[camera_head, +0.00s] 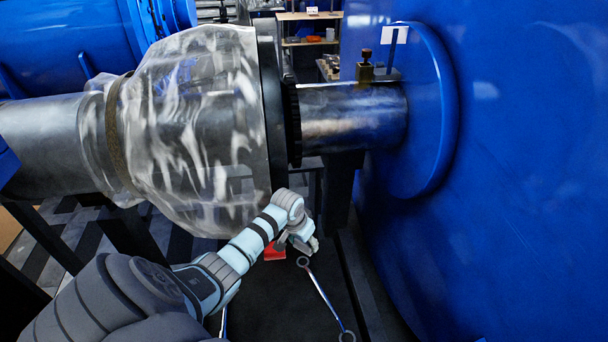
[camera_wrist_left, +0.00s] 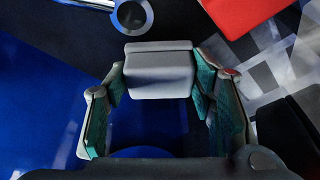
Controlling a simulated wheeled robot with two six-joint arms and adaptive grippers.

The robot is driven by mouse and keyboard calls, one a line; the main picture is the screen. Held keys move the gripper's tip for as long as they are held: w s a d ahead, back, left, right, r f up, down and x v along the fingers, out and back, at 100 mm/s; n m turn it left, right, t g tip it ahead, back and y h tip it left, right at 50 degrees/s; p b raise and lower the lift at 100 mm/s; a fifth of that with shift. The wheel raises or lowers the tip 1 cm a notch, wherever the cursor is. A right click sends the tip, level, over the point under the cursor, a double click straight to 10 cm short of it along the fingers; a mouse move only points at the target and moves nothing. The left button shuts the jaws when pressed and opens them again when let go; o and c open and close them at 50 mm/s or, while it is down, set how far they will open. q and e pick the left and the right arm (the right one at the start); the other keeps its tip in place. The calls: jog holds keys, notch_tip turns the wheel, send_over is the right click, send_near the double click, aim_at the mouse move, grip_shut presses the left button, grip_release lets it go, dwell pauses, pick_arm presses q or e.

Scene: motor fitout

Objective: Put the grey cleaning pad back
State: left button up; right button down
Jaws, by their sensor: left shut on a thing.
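The grey cleaning pad (camera_wrist_left: 158,75) sits between the two teal-lined fingers of my left gripper (camera_wrist_left: 160,90) in the left wrist view, and the gripper is shut on it. In the head view my left gripper (camera_head: 304,240) hangs low in the middle, below the large dark flange and the shaft. The pad cannot be made out clearly there. My right gripper is in neither view.
A ring-ended wrench (camera_head: 325,298) lies on the dark surface beside my left gripper. A red object (camera_head: 274,252) lies close by. A plastic-wrapped housing (camera_head: 195,125) is above left, a bare shaft (camera_head: 350,115) above, and a big blue body (camera_head: 520,180) at the right.

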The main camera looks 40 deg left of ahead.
pick_arm(q)
jog(key=shift+f, duration=0.65)
jog(key=shift+f, duration=0.15)
jog(key=o, duration=1.2)
jog(key=p+v, duration=0.4)
jog(key=v, duration=0.8)
jog(key=shift+r+p, duration=0.2)
jog(key=shift+p, duration=0.15)
